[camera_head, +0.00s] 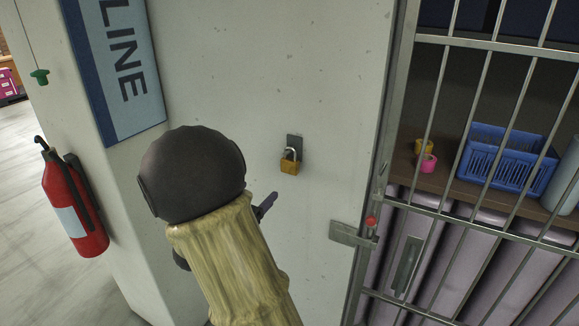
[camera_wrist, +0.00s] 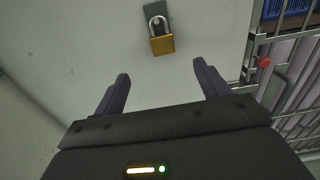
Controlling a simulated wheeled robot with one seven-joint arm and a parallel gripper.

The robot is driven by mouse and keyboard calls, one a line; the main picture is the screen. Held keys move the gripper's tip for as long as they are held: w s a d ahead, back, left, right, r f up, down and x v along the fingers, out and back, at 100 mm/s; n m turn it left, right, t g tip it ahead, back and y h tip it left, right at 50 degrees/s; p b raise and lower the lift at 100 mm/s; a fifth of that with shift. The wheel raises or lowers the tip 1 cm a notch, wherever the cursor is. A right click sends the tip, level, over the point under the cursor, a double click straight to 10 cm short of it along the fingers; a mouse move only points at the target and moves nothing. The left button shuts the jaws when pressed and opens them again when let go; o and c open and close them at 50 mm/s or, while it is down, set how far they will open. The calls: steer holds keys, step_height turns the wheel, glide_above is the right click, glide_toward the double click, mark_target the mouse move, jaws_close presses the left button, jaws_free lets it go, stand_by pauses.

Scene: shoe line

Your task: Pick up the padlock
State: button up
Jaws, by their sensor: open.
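The brass padlock (camera_head: 289,166) with a silver shackle hangs from a dark plate (camera_head: 294,142) on the pale wall. It also shows in the wrist view (camera_wrist: 162,45), above and between my fingertips in the picture. My gripper (camera_wrist: 161,78) is open and empty, its two dark fingers spread apart and pointing toward the padlock without touching it. In the head view one dark finger (camera_head: 265,206) shows below and left of the padlock. The rest of the gripper is mostly hidden there behind my arm.
A barred metal gate (camera_head: 432,205) with a latch (camera_head: 350,235) and red knob (camera_head: 371,221) stands right of the padlock. Behind it a shelf holds a blue basket (camera_head: 500,157) and tape rolls (camera_head: 427,162). A fire extinguisher (camera_head: 72,205) hangs at left. The wall around the padlock is clear.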

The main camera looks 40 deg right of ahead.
steer(key=shift+r, duration=0.1)
steer(key=p, duration=0.5)
glide_toward(287, 162)
steer(key=x, duration=0.4)
steer(key=shift+w+d+r, duration=0.1)
steer(key=shift+w+d, duration=0.1)
steer(key=shift+d, duration=0.2)
steer(key=shift+w+d, duration=0.15)
steer(key=shift+d, duration=0.15)
